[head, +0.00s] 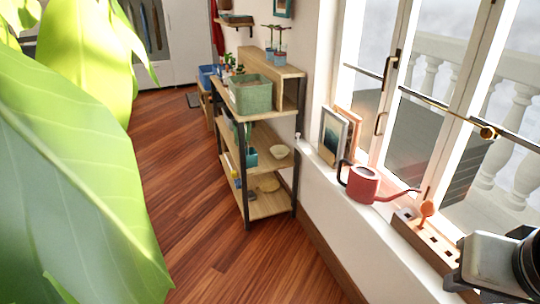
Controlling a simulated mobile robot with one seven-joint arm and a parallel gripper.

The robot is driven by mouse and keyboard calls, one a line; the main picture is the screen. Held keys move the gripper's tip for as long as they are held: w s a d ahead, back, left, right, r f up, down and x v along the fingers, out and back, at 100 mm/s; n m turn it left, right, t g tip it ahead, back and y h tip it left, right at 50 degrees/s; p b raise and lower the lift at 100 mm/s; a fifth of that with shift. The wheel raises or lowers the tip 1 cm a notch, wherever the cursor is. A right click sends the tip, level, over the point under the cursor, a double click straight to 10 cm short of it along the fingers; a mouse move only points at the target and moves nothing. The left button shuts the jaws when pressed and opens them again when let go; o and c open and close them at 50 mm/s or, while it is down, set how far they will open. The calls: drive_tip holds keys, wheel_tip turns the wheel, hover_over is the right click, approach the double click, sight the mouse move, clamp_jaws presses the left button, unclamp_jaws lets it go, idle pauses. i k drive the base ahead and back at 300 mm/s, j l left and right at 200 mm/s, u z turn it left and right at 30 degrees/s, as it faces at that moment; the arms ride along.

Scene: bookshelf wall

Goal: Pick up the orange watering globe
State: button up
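The orange watering globe (427,208) is small in the head view. A grey and black part of my arm shows at the lower right corner, near the right end of the block.
A red watering can (362,184) stands on the windowsill (345,205), its spout pointing at the globe. Framed pictures (333,136) lean behind it. Glass doors rise along the sill. A shelf unit (268,205) stands left. Large leaves (75,190) block the left side. Wooden floor between is clear.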

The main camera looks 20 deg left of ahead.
sight(429, 208)
drive_tip(key=i+j+u, duration=0.2)
drive_tip(key=u, duration=0.15)
drive_tip(key=i+j+u, duration=0.15)
drive_tip(key=i+u, duration=0.2)
drive_tip(key=k+u, duration=0.1)
drive_tip(key=u, duration=3.55)
drive_tip(key=z, duration=3.65)
drive_tip(key=i+j+z, duration=0.1)
drive_tip(key=z, duration=1.1)
drive_tip(key=j+u, duration=0.25)
